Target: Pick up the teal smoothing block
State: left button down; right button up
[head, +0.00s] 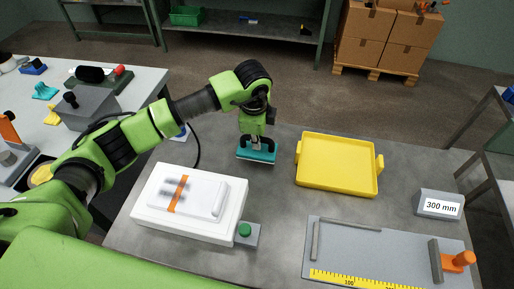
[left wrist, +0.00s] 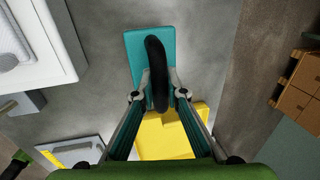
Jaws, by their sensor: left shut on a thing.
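The teal smoothing block (head: 257,153) is a flat teal block at the middle of the grey table in the head view. In the left wrist view the teal smoothing block (left wrist: 150,48) carries a black curved handle (left wrist: 157,72). My left gripper (head: 257,143) reaches down onto it from above. In the left wrist view its fingers (left wrist: 157,95) are on either side of the black handle and shut on it. I cannot tell whether the block is touching the table. My right gripper is not in view.
A yellow tray (head: 337,164) stands just right of the block. A white device (head: 150,211) with an orange band and a green button (head: 244,230) are at the front left. A measuring plate (head: 385,250) and a "300 mm" block (head: 439,204) are at the front right.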

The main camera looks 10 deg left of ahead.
pick_arm(q)
jog(key=s+d+r, duration=0.1)
jog(key=r, duration=0.1)
jog(key=d+r+b, duration=0.1)
jog(key=d+r, duration=0.1)
jog(key=s+d+r, duration=0.1)
jog(key=shift+s+d+r+b, duration=0.3)
jog(key=shift+d+r+b, duration=0.1)
jog(key=s+d+r+b, duration=0.2)
jog(key=s+d+r, duration=0.1)
jog(key=d, duration=0.4)
jog(key=shift+s+r, duration=0.4)
jog(key=shift+s, duration=0.4)
jog(key=shift+d, duration=0.1)
